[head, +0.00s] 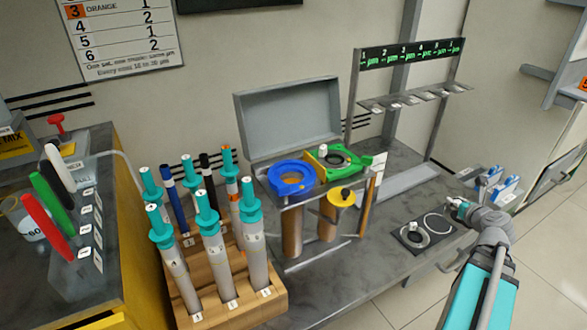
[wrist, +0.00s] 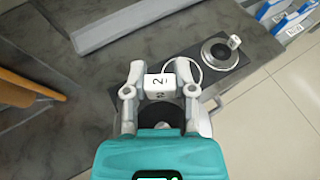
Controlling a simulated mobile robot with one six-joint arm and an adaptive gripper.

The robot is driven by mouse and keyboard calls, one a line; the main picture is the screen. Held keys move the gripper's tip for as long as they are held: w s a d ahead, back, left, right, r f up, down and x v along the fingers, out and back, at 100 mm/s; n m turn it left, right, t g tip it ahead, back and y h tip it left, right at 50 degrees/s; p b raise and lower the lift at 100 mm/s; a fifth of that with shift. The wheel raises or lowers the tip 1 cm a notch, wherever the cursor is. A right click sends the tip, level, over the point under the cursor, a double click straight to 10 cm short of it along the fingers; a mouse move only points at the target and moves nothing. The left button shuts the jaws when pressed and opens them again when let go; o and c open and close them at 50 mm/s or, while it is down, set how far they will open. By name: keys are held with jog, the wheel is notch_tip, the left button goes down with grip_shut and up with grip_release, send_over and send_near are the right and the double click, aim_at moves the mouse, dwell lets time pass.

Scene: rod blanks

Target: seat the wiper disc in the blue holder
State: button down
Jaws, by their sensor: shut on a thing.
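My gripper (wrist: 159,78) is shut on the white tab, marked 2, of a wiper disc (wrist: 160,87); a dark round part shows below the tab, partly hidden by my gripper. In the head view my gripper (head: 458,206) is at the right, over the bench's right end, and the held disc is small and hard to make out. The blue holder (head: 271,180) is a blue ring at the top of a brown tube, well left of my gripper. No wiper disc tab shows in its orange-brown opening.
A dark mat (head: 400,240) bears another disc (head: 413,234) with a tab and an empty white ring outline (head: 436,223). A rack of teal-capped tubes (head: 232,305) stands left.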

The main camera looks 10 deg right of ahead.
notch_tip(320, 180, up, 2)
jog(key=shift+r+p, duration=0.1)
jog(key=shift+p, duration=0.5)
jog(key=shift+d, duration=0.1)
